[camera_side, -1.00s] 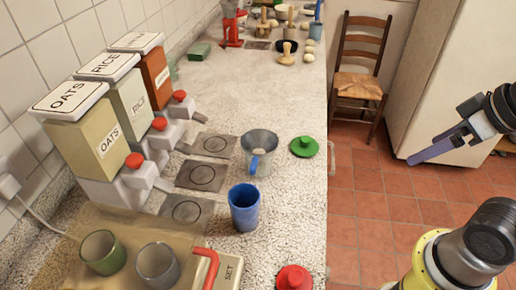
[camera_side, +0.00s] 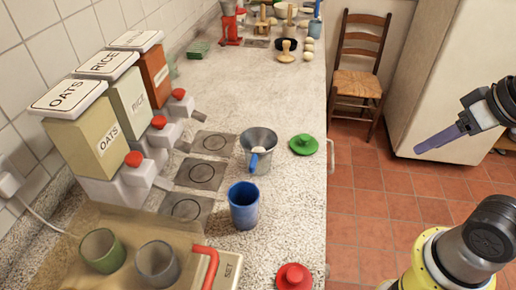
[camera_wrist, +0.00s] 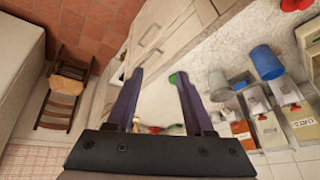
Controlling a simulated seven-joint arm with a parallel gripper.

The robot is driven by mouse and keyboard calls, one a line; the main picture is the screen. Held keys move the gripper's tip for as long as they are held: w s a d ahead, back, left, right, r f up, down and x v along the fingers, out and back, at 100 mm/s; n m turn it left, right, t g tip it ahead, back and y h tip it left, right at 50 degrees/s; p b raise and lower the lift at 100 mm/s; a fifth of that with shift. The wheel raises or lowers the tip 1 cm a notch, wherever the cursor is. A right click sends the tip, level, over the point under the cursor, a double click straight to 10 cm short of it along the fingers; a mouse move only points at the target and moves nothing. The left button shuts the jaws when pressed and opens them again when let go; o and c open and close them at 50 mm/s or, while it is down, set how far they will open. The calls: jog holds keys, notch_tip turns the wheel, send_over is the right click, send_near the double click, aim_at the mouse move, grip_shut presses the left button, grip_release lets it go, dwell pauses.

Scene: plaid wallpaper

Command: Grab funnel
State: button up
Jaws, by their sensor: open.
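A grey metal vessel (camera_side: 258,142) with a wide open top and a blue part at its front stands on the counter. It looks most like the funnel, but I cannot tell for sure. It also shows in the wrist view (camera_wrist: 218,84), right of the fingers. My gripper (camera_side: 418,150) is off the counter, over the floor at the right, well apart from the vessel. In the wrist view my gripper (camera_wrist: 159,74) has its two purple fingers spread with nothing held between them.
A blue cup (camera_side: 244,207), a green lid (camera_side: 304,145) and a red lid (camera_side: 293,279) are near the vessel. Dispensers (camera_side: 90,142) line the left wall. Green and grey cups (camera_side: 157,264) stand at the front.

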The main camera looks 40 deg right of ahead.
jog(key=w+a+r+m+g, duration=0.1)
jog(key=w+a+r+m, duration=0.1)
jog(key=w+r+m, duration=0.45)
jog(key=g, duration=0.4)
send_over(252, 166)
notch_tip(252, 166, down, 6)
jog(key=f, duration=0.7)
jog(key=shift+w+d+f, duration=0.15)
jog(key=shift+w, duration=0.15)
jog(key=shift+s+f, duration=0.15)
jog(key=shift+f, duration=1.2)
jog(key=shift+s+f, duration=0.1)
jog(key=shift+f, duration=1.25)
grip_shut()
